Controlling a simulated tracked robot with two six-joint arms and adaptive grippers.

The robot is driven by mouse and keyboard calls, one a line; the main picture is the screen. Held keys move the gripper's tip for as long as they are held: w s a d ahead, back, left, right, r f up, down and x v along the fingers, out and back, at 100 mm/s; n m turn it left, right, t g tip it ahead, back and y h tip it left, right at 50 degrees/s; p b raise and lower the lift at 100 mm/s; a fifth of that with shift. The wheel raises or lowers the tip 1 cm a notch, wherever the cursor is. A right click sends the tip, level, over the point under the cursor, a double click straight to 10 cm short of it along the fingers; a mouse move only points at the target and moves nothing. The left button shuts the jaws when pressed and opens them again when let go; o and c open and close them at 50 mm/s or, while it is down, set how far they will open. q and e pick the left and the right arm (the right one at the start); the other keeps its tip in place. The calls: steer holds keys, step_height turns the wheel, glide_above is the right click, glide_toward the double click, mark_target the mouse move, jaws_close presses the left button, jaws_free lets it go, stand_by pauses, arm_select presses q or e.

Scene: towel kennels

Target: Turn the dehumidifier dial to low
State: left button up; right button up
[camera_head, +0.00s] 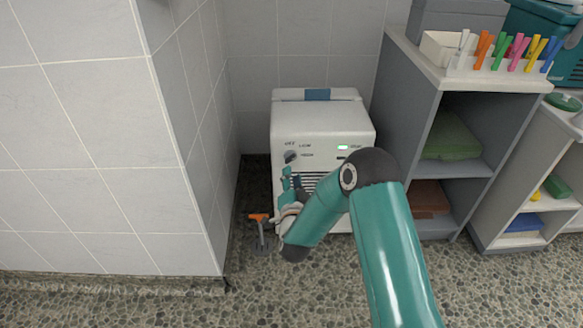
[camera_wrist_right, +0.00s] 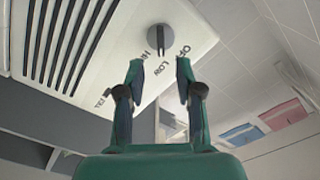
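The dehumidifier (camera_head: 325,122) is a white box standing on the floor against the tiled wall. Its grey round dial (camera_head: 290,157) is at the upper left of the front face, with printed labels including OFF and LOW around it. My left gripper is out of view.
A tiled wall corner (camera_head: 180,120) stands close on the left. An orange-handled tool (camera_head: 259,218) is on the floor beside the dehumidifier. A grey shelf unit (camera_head: 400,110) with colored clips (camera_head: 500,50) on top stands close on the right. The pebbled floor in front is clear.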

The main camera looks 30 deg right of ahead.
mark_target(291, 161)
steer(key=b+x, duration=0.1)
steer(key=x, duration=0.5)
steer(key=shift+w+d, duration=0.1)
steer(key=shift+w, duration=0.1)
jaws_close()
